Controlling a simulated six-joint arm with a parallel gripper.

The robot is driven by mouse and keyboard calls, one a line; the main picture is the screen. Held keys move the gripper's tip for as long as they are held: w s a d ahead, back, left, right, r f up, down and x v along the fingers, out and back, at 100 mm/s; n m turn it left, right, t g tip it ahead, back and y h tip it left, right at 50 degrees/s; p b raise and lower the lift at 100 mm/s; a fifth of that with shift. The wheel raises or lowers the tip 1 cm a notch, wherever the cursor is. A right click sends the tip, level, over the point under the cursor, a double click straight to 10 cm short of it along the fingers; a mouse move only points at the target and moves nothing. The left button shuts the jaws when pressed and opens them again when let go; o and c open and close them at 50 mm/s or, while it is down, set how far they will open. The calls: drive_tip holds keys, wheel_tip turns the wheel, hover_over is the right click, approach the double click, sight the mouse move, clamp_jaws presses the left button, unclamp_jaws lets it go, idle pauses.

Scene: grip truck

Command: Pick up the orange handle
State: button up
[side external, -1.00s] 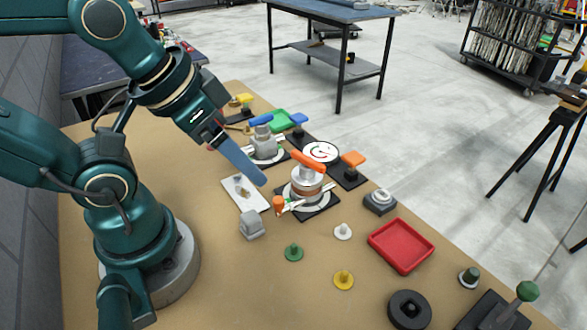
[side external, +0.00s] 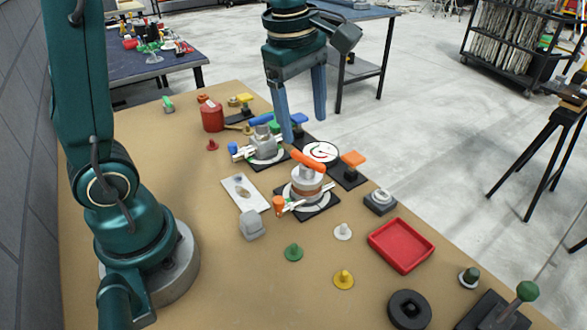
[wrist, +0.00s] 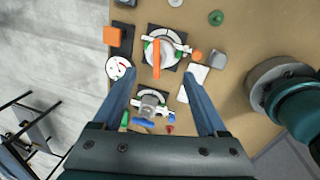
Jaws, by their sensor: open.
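The orange handle (side external: 308,161) is a bar lying across the top of a grey and copper-coloured valve (side external: 306,186) on a black square base. In the wrist view the handle (wrist: 156,59) runs up and down the picture, just beyond my fingertips and between their lines. My gripper (side external: 304,130) is open and empty, its two blue fingers pointing down, above and behind the handle in the side view. The fingers also show in the wrist view (wrist: 158,75), spread wide. Nothing touches the handle.
A second valve with a blue handle (side external: 261,119) stands behind. A white gauge (side external: 320,152) and an orange paddle (side external: 353,159) are close by on the right. A small orange knob (side external: 278,204) sits at the valve's front left. A red tray (side external: 401,246) lies front right.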

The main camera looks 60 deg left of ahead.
drive_tip(key=n+g, duration=0.1)
hover_over(308, 158)
wheel_tip(308, 158, down, 4)
drive_tip(key=shift+w+f, duration=0.1)
drive_tip(key=shift+f, duration=0.05)
drive_tip(key=shift+f+g, duration=0.4)
drive_tip(key=shift+f, duration=2.65)
clamp_jaws()
